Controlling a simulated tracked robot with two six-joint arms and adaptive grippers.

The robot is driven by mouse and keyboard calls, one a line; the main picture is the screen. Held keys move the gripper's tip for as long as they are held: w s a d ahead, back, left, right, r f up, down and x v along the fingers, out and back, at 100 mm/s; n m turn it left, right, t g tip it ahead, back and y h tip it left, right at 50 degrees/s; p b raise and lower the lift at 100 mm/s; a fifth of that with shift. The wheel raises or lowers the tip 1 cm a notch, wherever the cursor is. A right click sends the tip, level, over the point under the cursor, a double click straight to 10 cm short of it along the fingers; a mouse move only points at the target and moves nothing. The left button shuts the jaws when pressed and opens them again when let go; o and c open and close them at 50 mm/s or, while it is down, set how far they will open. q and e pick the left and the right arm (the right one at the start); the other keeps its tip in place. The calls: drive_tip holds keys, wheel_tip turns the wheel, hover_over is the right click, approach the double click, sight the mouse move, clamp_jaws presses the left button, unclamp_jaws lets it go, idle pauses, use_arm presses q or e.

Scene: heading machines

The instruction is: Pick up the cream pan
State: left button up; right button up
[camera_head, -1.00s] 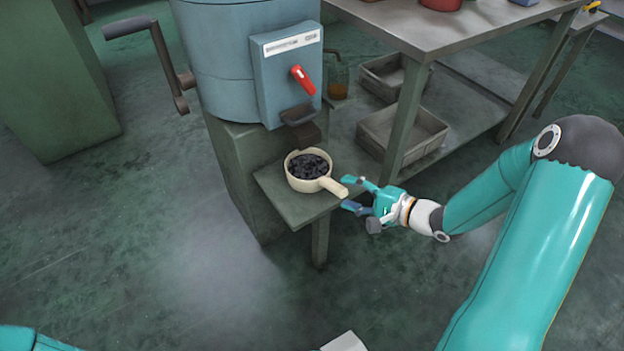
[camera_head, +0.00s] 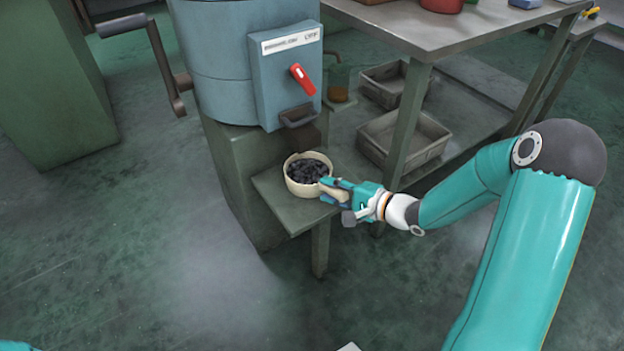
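The cream pan (camera_head: 298,184) sits upright on the small grey-green shelf (camera_head: 278,207) below the blue machine. It is filled with dark lumps (camera_head: 307,170). Its short handle points right and towards me. My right gripper (camera_head: 324,191) is at this handle, with one finger on the upper side and one on the lower side. The fingers hide much of the handle, and I cannot tell whether they press on it. A bit of my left arm shows at the bottom left corner; its gripper is out of view.
The blue machine (camera_head: 222,62) with a red lever (camera_head: 302,79) and a dark spout (camera_head: 297,116) stands right behind the pan. A metal table (camera_head: 405,28) is at right, with grey crates (camera_head: 425,153) on its lower shelf.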

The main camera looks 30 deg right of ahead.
clamp_jaws()
drive_tip(key=shift+r, duration=0.15)
